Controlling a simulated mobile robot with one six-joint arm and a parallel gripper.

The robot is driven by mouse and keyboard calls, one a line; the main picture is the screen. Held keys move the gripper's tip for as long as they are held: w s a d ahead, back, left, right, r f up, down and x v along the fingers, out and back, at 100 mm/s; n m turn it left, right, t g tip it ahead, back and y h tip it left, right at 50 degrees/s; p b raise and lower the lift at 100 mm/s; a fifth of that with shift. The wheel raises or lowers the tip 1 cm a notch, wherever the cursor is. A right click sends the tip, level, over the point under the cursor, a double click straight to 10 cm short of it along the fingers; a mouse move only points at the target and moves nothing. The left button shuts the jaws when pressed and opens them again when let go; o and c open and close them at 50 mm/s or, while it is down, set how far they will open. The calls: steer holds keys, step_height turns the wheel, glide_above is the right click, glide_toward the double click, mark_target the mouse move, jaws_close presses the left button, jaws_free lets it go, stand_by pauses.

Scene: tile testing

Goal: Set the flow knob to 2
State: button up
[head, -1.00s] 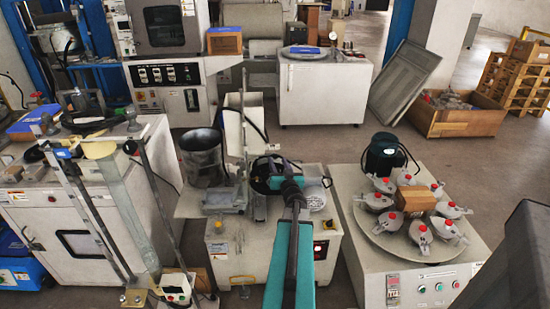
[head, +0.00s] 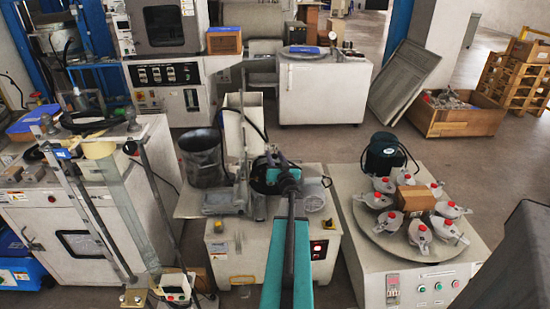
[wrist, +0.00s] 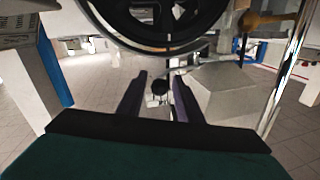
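In the wrist view, a small dark round knob (wrist: 160,87) on a short stem sits between the two fingers of my gripper (wrist: 160,92). It looks like the flow knob. The fingers are apart, one on each side, with gaps showing between them and the knob. I cannot tell how deep the knob sits between them. No scale or number can be read on it. In the head view, my arm reaches to the middle machine (head: 255,275), and my gripper and the knob are hidden or too small to make out there.
A large dark ring (wrist: 165,25) hangs close above the fingers in the wrist view. A pale block (wrist: 225,92) and a shiny upright post (wrist: 285,75) are at right. In the head view, a metal bucket (head: 203,160) stands left and a turntable machine (head: 430,275) right.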

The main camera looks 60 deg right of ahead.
jaws_close()
steer(key=shift+w+a+p, duration=0.1)
steer(key=shift+p, duration=0.45)
steer(key=shift+o, duration=1.3)
jaws_free()
steer(key=shift+a, duration=0.1)
